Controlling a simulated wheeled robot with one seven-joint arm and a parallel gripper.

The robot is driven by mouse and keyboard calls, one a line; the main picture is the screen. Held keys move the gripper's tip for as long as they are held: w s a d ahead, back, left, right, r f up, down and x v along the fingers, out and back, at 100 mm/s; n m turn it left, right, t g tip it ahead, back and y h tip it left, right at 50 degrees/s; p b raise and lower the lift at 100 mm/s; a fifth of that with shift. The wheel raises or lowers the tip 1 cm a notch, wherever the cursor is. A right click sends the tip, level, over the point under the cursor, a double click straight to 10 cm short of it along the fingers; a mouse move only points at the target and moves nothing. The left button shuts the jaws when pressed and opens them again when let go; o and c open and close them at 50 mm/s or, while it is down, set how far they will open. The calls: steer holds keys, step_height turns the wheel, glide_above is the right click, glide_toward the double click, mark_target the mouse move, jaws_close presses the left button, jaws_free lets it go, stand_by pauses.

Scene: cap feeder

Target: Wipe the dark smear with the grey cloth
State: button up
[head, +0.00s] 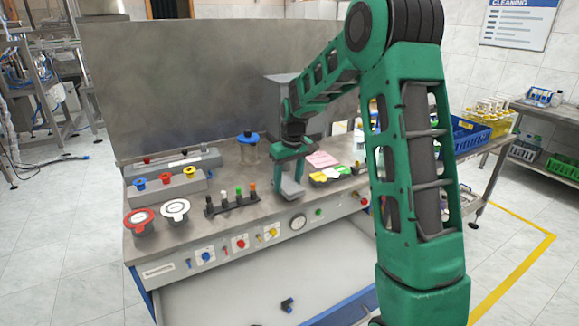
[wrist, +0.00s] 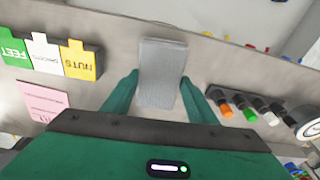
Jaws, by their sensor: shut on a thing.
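My gripper (head: 290,165) is low over the front half of the metal worktop (head: 225,185), between the row of colored-tipped pegs and the labelled bins. In the wrist view, its two green fingers (wrist: 162,80) stand on either side of the grey cloth (wrist: 162,62), a flat ribbed rectangular pad, and are shut on it. The cloth also shows below the fingers in the head view (head: 290,189). I cannot tell whether it touches the worktop. No dark smear can be made out in either view; the cloth and arm hide part of the surface.
The pegs (head: 232,200) stand left of the gripper, with red and white round pieces (head: 140,219) beyond. A pink note (head: 321,159) and labelled bins (head: 330,174) lie right.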

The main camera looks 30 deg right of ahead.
steer(key=shift+s+r, duration=0.1)
steer(key=shift+r, duration=0.75)
steer(key=shift+d+r, duration=0.1)
steer(key=shift+r, duration=2.5)
steer(key=shift+f, duration=0.1)
